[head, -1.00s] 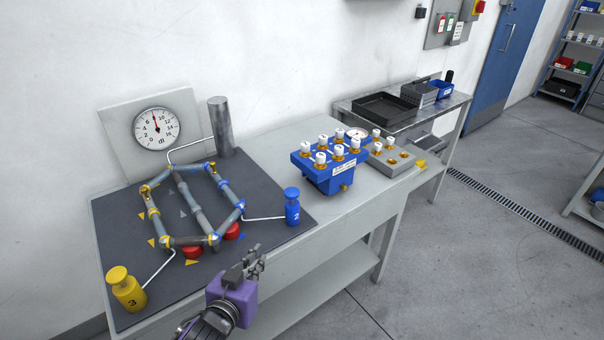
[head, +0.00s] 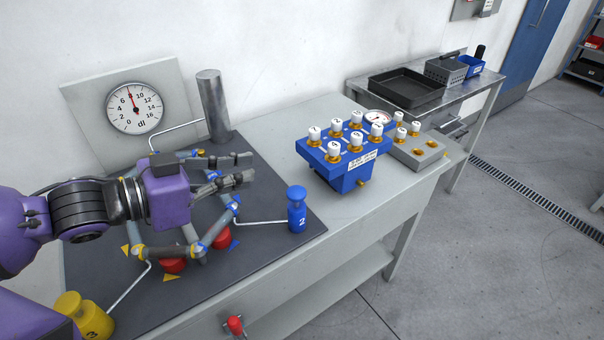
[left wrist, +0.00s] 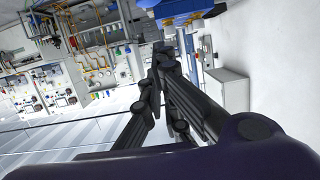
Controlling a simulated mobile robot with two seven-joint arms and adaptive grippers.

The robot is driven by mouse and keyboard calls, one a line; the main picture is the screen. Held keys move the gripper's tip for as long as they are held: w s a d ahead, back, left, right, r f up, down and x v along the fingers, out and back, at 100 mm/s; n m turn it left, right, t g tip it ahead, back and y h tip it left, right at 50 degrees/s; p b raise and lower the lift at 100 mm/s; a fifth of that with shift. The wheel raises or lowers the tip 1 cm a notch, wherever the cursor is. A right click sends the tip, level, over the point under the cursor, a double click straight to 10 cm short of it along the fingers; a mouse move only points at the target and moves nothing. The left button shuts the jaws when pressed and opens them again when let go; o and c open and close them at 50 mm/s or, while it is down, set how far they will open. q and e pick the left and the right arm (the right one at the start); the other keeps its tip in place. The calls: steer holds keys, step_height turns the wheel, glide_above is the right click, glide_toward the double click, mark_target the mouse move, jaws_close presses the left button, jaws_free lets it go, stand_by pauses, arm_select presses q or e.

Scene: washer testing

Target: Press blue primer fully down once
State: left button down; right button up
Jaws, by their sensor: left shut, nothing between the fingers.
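The blue primer (head: 297,213), marked 2, stands upright on the dark mat at the right of the pipe loop, with a thin tube joining it to the loop. Its cap is up on a visible neck. My left gripper (head: 250,167) reaches in from the left over the pipe loop, its fingers shut and empty. It is above and left of the blue primer, apart from it. In the left wrist view the gripper fingers (left wrist: 163,58) come together, with nothing held. My right gripper is not in view.
A yellow primer (head: 82,316) marked 3 stands at front left, partly hidden by my arm. Red knobs (head: 221,238) sit by the loop. A metal cylinder (head: 213,105) and dial gauge (head: 135,108) stand behind. A blue valve block (head: 345,160) stands to the right.

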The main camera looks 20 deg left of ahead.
arm_select(q)
steer(key=shift+s+d+r, duration=0.1)
steer(key=shift+d+r, duration=0.15)
steer(key=shift+d, duration=0.1)
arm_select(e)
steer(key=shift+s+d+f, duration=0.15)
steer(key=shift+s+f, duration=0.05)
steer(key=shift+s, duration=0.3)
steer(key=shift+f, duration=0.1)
arm_select(q)
steer(key=b, duration=0.4)
glide_above(290, 196)
step_height(290, 196, down, 2)
step_height(290, 196, down, 3)
steer(key=shift+r, duration=0.1)
steer(key=shift+f, duration=0.85)
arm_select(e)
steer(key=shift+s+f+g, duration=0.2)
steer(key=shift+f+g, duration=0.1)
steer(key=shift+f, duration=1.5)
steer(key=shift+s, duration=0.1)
